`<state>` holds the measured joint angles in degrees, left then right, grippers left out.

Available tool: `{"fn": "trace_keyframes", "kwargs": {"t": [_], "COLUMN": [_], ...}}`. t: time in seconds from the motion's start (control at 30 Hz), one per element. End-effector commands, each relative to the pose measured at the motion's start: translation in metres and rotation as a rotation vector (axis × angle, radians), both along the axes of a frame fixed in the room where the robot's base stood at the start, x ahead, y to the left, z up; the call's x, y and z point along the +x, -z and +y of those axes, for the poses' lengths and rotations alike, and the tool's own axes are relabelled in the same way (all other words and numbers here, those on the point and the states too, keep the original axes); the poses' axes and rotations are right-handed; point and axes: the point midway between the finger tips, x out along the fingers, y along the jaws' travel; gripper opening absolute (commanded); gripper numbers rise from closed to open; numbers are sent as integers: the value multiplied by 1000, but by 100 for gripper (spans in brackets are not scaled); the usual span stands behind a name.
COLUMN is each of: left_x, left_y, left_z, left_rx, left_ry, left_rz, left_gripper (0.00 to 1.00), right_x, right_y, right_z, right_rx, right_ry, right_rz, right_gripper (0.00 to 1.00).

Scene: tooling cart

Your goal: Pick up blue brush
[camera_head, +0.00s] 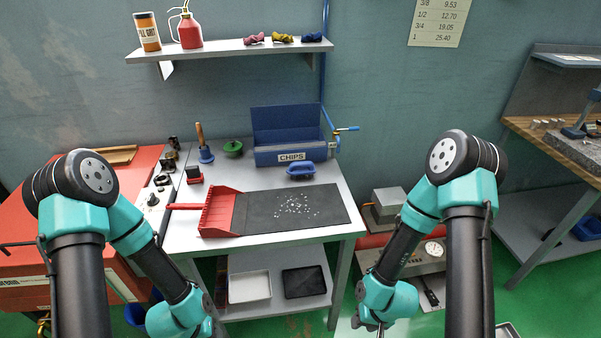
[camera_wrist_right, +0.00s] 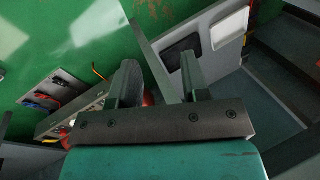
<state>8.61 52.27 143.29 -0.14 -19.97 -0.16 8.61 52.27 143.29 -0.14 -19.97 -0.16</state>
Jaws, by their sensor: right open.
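A blue brush (camera_head: 300,170) with a looped handle lies on the cart top, in front of the blue chip bin and at the back edge of the dark mat. Its bristles are too small to make out. My right gripper is low in front of the cart, well away from the brush, and mostly cut off by the bottom edge of the head view. In the right wrist view my right gripper (camera_wrist_right: 158,82) has its two fingers spread with nothing between them. My left arm reaches down at the left, its gripper out of frame.
A blue bin marked CHIPS (camera_head: 290,157) stands behind the brush. A dark mat (camera_head: 325,215) with scattered chips and a red dustpan (camera_head: 219,212) lie in front. A wooden-handled blue tool (camera_head: 205,147) and a green object (camera_head: 233,148) stand to the left.

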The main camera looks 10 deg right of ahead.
Motion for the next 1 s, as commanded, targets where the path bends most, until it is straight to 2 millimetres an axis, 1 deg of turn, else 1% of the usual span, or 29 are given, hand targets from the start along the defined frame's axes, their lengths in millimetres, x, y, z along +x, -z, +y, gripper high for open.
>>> {"fn": "trace_keyframes", "kwargs": {"t": [0.2,0.23,0.6,0.87,0.97,1.0], "left_x": [0,0,0,0,0,0], "left_y": [0,0,0,0,0,0], "left_z": [0,0,0,0,0,0], "left_rx": [0,0,0,0,0,0], "left_ry": [0,0,0,0,0,0], "left_rz": [0,0,0,0,0,0], "left_gripper": [43,43,43,43,43,43], "right_x": [0,0,0,2,10,16], "right_y": [0,0,0,0,0,0], "right_z": [0,0,0,-1,-3,-5], "right_rx": [0,0,0,1,2,3], "right_ry": [0,0,0,8,48,78], "right_rz": [0,0,0,3,16,28], "right_gripper": [43,44,79,79,79,79]}}
